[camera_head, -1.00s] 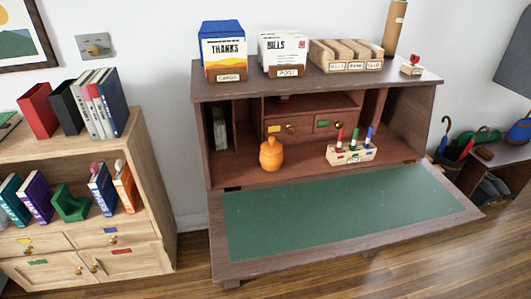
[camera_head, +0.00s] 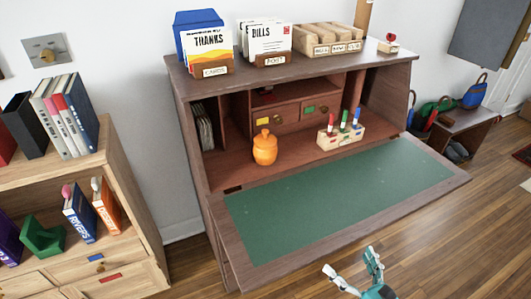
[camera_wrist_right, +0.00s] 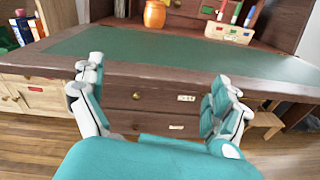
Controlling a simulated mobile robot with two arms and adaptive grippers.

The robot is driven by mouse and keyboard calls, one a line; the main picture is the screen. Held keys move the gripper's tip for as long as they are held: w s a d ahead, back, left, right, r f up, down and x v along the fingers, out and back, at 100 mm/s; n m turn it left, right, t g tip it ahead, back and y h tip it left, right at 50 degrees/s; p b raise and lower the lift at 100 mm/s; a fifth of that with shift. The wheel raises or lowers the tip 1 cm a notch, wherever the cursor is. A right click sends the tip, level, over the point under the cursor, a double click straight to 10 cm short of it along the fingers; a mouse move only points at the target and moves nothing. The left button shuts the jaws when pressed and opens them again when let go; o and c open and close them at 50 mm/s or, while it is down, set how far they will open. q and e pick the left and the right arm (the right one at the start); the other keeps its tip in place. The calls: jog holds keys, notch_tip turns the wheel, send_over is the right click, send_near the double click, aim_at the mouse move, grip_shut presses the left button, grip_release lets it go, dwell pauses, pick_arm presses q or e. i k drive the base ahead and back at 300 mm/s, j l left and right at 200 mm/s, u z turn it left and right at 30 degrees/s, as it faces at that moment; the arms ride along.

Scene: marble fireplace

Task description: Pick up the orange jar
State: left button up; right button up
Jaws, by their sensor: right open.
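The orange jar (camera_head: 265,148) stands upright with its lid on, on the inner shelf of the wooden desk, left of the marker holder. It also shows in the right wrist view (camera_wrist_right: 155,15), with its top cut off. My right gripper (camera_head: 351,266) is in front of the desk's lowered flap, at the bottom of the head view. In the right wrist view its two fingers (camera_wrist_right: 158,80) are spread wide with nothing between them, apart from the jar. My left gripper is not in view.
The lowered flap with a green mat (camera_head: 335,205) lies in front of the jar and is bare. A marker holder (camera_head: 341,137) stands right of the jar. Card boxes (camera_head: 215,70) stand on top. A bookshelf (camera_head: 135,215) is at left.

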aim_at(263, 155)
jog(key=i+j, duration=0.25)
jog(key=i, duration=0.2)
jog(key=i+j, duration=0.25)
jog(key=i, duration=0.25)
